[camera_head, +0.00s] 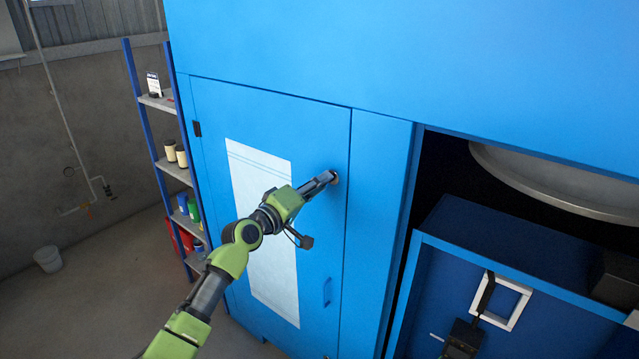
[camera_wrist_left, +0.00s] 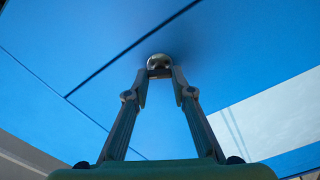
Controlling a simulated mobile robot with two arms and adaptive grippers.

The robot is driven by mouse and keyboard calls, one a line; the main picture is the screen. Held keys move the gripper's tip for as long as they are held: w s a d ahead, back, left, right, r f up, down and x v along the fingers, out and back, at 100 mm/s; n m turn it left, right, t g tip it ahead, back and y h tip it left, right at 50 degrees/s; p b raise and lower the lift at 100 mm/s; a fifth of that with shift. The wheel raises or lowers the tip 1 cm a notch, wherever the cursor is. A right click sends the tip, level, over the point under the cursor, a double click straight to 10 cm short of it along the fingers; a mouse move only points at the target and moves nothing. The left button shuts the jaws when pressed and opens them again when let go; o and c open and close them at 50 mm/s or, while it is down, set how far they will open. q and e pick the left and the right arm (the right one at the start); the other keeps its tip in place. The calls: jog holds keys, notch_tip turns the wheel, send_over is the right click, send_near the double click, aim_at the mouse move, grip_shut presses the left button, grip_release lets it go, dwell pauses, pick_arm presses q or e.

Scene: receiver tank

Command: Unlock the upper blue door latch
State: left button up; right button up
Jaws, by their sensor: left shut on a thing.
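The blue door (camera_head: 325,130) is closed in its blue cabinet. Its upper latch (camera_head: 335,178) is a small round metal piece near the door's right edge. My left gripper (camera_head: 328,181) is at this latch, and its fingers partly hide it in the head view. In the left wrist view the latch (camera_wrist_left: 159,61) shows at the fingertips, and my left gripper (camera_wrist_left: 160,73) is shut on it. How far the latch is turned cannot be told.
A white sheet (camera_head: 270,270) is on the door, with a blue handle (camera_head: 327,291) lower right of it. A shelf rack (camera_head: 175,170) stands left of the cabinet. An open bay with a round metal tank (camera_head: 560,180) lies to the right. A bucket (camera_head: 48,259) stands on the floor.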

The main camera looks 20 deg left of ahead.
pick_arm(q)
jog(key=n+p, duration=0.1)
jog(key=n, duration=0.4)
jog(key=shift+n+p, duration=0.3)
jog(key=shift+p, duration=0.05)
jog(key=shift+f, duration=0.1)
dwell(0.4)
jog(key=o, duration=1.1)
jog(key=shift+o, duration=0.2)
jog(key=v, duration=1.2)
